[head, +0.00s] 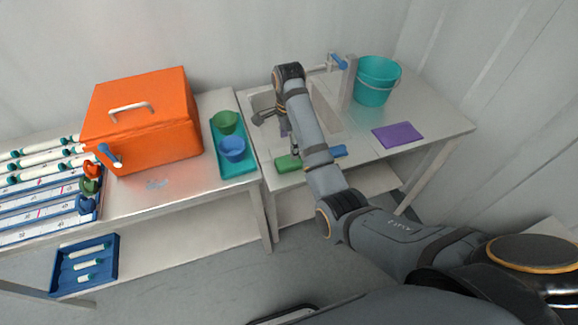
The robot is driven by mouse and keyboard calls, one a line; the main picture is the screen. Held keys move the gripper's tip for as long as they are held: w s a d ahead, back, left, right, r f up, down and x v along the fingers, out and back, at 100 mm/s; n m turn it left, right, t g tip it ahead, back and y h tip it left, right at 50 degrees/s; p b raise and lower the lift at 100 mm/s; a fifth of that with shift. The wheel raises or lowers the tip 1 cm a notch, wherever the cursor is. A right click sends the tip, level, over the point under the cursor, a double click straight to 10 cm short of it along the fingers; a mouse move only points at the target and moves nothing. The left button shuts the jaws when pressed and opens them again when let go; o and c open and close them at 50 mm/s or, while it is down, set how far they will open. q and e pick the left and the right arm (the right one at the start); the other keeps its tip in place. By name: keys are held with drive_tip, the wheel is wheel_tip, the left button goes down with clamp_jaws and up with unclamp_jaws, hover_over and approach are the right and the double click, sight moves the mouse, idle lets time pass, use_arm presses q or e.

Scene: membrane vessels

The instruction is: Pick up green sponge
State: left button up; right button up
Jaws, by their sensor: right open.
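The green sponge (287,164) lies near the front edge of the sink table, left of my right forearm. My right gripper (291,148) points down just above and beside the sponge, at the front of the sink. It is open and partly hidden by my own wrist and forearm. I cannot tell whether its fingers touch the sponge. My left gripper is not in view.
A blue item (339,151) lies just right of my forearm. A purple cloth (398,134) and a teal bucket (376,81) are farther right. A teal tray (236,165) with green and blue cups and an orange box (150,125) stand left.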

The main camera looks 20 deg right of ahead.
sight(289, 160)
use_arm(q)
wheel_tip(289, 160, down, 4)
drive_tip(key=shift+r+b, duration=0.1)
drive_tip(key=shift+b, duration=1.1)
use_arm(e)
wheel_tip(289, 160, down, 4)
drive_tip(key=shift+w, duration=0.15)
drive_tip(key=shift+f+b, duration=0.65)
drive_tip(key=f+p, duration=0.1)
drive_tip(key=f, duration=0.2)
drive_tip(key=shift+w+d+f, duration=0.1)
drive_tip(key=shift+w+f, duration=0.1)
drive_tip(key=c, duration=1)
drive_tip(key=shift+c, duration=0.2)
